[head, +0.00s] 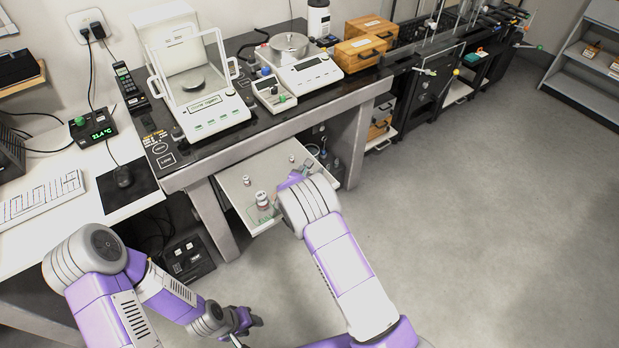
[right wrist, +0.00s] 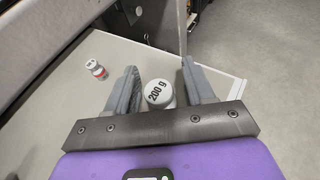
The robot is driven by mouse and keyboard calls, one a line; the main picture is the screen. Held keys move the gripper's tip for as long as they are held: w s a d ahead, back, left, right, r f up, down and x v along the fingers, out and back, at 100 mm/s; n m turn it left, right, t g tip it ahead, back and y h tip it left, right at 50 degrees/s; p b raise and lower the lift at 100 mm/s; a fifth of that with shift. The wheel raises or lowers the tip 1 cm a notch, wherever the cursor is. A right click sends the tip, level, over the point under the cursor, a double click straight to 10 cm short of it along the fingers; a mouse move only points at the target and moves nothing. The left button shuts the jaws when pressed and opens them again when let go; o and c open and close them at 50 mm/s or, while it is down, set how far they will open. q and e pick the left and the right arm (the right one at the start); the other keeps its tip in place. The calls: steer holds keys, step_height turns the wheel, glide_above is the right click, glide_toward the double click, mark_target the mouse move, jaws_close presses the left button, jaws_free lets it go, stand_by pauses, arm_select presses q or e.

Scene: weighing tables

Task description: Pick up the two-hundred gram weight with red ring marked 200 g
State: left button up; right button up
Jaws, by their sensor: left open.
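The weight marked 200 g (right wrist: 158,93) stands on the pull-out shelf, its labelled top between the spread fingers of my right gripper (right wrist: 160,66) in the right wrist view. Gaps show on both sides of it. Its ring is hidden in that view. In the head view a white-topped weight with a red ring (head: 262,198), seemingly the same one, stands near the shelf's front left, beside my right wrist. My left gripper (head: 246,321) hangs low at the bottom of the head view, open and far from the weights.
A smaller weight with a red ring (right wrist: 97,69) stands left on the pull-out shelf (right wrist: 50,130). The shelf (head: 233,188) sits below the dark weighing table, which carries a glass-doored balance (head: 212,118) and another scale (head: 312,70). The floor at right is clear.

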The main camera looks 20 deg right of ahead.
jaws_close()
steer(key=shift+r, duration=0.1)
